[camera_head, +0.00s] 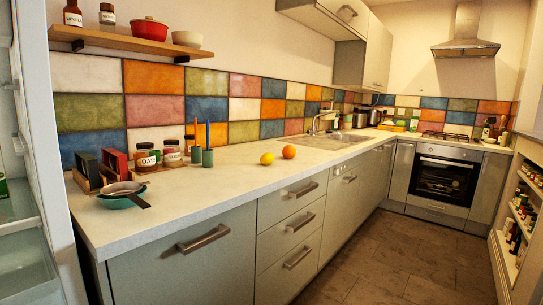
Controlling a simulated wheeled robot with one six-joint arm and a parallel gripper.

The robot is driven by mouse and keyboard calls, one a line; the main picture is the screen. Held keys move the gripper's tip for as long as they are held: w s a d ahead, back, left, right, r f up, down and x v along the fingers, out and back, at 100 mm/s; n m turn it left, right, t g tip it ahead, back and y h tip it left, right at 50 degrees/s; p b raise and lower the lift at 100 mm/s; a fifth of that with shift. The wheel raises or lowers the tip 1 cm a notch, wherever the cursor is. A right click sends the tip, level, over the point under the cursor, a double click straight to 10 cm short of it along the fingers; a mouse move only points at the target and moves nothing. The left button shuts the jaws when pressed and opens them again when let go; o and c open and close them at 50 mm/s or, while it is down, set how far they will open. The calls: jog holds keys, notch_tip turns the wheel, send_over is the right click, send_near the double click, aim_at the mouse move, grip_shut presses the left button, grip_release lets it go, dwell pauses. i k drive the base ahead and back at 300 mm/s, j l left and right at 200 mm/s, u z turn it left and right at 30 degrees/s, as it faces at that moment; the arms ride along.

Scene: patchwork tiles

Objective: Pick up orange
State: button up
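The orange (289,152) is a small round orange fruit on the pale countertop (180,200), left of the sink. A yellow lemon-like fruit (267,159) lies just to its left and a little nearer, with a small gap between them. The orange is in plain view, with nothing in front of it. My gripper does not show in this view.
A teal pan (122,200), an oats jar (146,159) and teal cups (207,157) stand on the counter's left part. The sink (338,141) is behind the fruit. Drawers line the counter front. The brown floor (390,265) is clear. An open shelf (515,225) stands right.

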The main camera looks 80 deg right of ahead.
aim_at(290, 152)
jog(key=z, duration=2.5)
jog(key=i, duration=2.4)
